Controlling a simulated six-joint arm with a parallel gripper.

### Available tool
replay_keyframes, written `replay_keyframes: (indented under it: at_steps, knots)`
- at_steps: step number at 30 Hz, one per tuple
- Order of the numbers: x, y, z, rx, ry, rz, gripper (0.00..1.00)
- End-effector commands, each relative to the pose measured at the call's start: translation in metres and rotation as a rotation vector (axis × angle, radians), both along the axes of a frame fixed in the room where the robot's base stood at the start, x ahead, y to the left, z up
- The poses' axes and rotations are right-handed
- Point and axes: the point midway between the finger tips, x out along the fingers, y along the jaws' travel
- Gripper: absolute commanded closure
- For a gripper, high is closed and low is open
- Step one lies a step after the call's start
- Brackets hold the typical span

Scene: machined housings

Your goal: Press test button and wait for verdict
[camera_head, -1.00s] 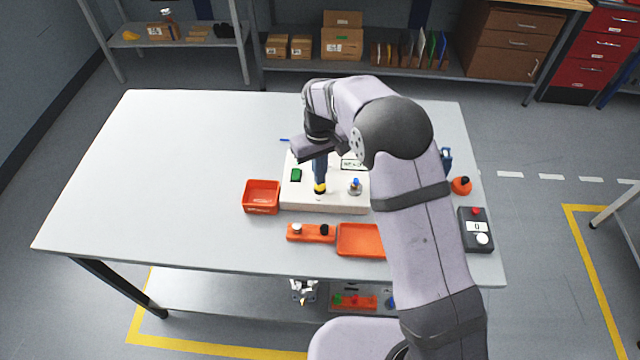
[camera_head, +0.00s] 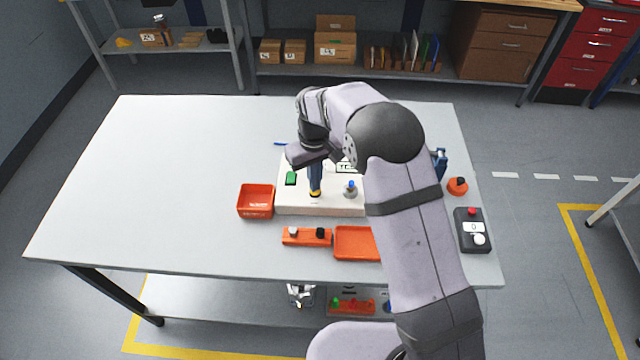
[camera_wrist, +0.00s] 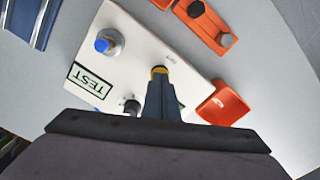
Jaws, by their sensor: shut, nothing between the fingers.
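A white test station (camera_head: 300,205) with a TEST label (camera_head: 346,167) lies on the table. It also shows in the wrist view (camera_wrist: 130,45), where its TEST label (camera_wrist: 89,80) is readable. A green rectangle (camera_head: 291,178) is on its left part. A metal fitting with a blue top (camera_head: 350,188) stands on its right part. My gripper (camera_head: 315,190) is shut and empty, pointing down at the station's front. A yellow round part (camera_wrist: 159,70) shows right at its fingertips, apparently a button. I cannot tell whether it is pressed down.
An orange bin (camera_head: 256,201) stands left of the station. An orange block with two knobs (camera_head: 307,236) and an orange tray (camera_head: 356,242) lie in front. A dark box with a counter (camera_head: 473,229) is at the right edge. The table's left half is clear.

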Motion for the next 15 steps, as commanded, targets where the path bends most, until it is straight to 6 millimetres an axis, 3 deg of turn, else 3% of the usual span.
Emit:
replay_keyframes:
  at_steps: [15]
  knots:
    - [-0.001,0.0,0.033,-0.001,0.002,0.0,1.0]
